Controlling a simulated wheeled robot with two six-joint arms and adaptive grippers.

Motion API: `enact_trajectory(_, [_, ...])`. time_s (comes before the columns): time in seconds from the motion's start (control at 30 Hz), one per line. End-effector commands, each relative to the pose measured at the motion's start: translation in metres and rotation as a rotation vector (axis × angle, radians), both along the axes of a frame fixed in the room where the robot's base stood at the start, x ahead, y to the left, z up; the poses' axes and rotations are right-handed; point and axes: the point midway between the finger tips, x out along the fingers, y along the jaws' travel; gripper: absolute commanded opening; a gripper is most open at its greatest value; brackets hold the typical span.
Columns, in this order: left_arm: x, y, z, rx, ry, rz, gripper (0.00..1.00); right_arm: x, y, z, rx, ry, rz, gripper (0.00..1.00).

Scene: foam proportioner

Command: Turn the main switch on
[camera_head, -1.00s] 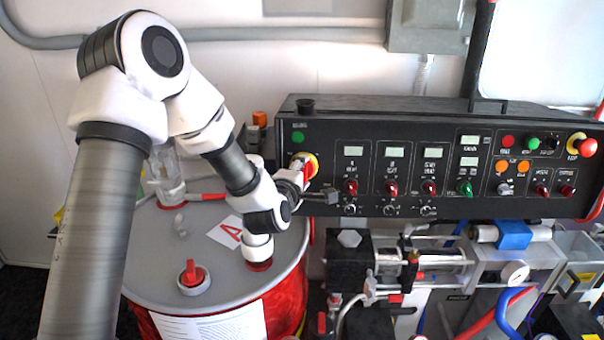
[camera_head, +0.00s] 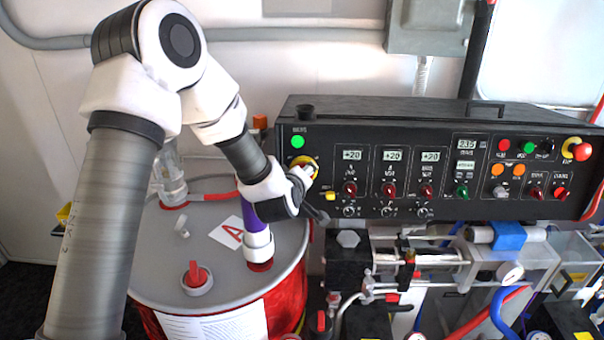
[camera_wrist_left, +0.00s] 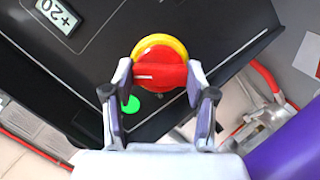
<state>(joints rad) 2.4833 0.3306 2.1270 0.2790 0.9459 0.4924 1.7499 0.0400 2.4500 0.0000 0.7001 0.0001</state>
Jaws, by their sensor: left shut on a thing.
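The main switch, a red rotary handle on a yellow ring, is at the left end of the black control panel. In the head view its yellow ring (camera_head: 302,162) shows, and my gripper hides most of the handle. In the left wrist view the red handle (camera_wrist_left: 160,76) lies crosswise with a white mark. My left gripper (camera_wrist_left: 160,80) is shut on this handle, one finger on each side. In the head view the left gripper (camera_head: 304,178) is at the panel's left end. My right gripper is not in view.
A green lamp (camera_head: 298,142) above the switch is lit, and panel displays (camera_head: 352,155) show numbers. A grey-topped red drum (camera_head: 225,282) stands below my left arm. Pumps and hoses (camera_head: 505,305) crowd the area under the panel.

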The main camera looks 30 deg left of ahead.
Motion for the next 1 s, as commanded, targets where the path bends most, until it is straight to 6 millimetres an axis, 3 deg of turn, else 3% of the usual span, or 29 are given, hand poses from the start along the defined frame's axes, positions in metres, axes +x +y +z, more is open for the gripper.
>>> enact_trajectory(0.57, [0.0013, 0.0007, 0.0026, 0.032, 0.011, -0.005, 0.21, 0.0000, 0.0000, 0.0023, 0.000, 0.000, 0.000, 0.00])
enact_trajectory(0.6, [0.0015, 0.0007, 0.0026, 0.032, 0.011, -0.005, 0.70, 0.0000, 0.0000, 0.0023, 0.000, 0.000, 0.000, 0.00])
enact_trajectory(0.63, [0.0014, 0.0007, 0.0027, 0.032, 0.011, -0.005, 0.81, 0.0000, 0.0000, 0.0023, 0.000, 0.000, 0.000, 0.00])
enact_trajectory(1.0, [-0.0020, -0.0009, 0.0022, 0.029, 0.014, -0.006, 0.81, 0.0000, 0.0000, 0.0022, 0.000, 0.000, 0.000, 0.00])
